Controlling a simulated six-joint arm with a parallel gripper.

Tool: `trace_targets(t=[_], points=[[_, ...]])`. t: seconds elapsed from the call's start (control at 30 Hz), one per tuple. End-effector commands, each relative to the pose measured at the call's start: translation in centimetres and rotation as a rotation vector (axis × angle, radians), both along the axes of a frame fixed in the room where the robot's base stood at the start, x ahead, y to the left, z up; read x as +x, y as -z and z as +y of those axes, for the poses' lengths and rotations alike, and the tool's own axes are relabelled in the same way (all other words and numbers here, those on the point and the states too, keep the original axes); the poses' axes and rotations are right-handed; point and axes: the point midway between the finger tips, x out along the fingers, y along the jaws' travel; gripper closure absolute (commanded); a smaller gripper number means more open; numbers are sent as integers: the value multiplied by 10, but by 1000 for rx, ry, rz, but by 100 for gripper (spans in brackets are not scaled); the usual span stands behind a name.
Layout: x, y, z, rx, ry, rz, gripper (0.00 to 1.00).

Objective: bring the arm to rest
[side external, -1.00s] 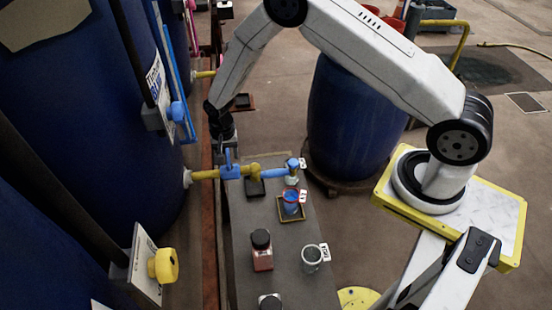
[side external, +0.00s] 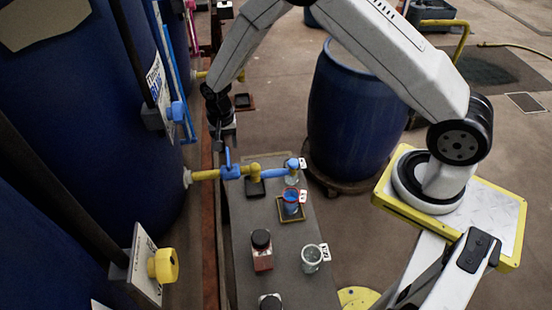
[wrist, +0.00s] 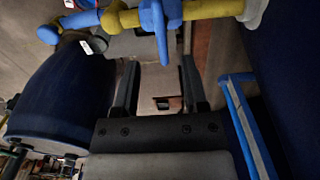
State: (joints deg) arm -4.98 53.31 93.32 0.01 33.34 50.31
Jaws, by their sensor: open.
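My gripper (side external: 223,138) hangs at the end of my arm, just above and behind the blue valve handle (side external: 228,160) on the yellow and blue tap pipe. In the wrist view my gripper (wrist: 160,80) shows two dark fingers spread apart with nothing between them. The blue handle also shows in the wrist view (wrist: 160,25), beyond the fingertips. I cannot tell from these views whether the gripper touches the pipe.
Large blue vats (side external: 60,100) stand at the left. A blue drum (side external: 350,120) stands behind the bench. The grey bench (side external: 285,255) holds a blue-filled cup (side external: 291,204), a dark-lidded jar (side external: 262,250) and a clear beaker (side external: 312,258). A yellow knob (side external: 163,265) is at front left.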

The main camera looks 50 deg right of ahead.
Motion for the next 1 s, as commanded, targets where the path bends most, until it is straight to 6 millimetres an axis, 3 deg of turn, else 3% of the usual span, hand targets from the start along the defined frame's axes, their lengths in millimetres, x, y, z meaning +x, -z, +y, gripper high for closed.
trace_targets(t=[0.37, 0.7, 1.0], points=[[-26, -49, -11, 0, -153, -50, 44], [-78, -104, -24, -16, -376, -113, 44], [-134, -137, -34, -46, -572, -167, 44]])
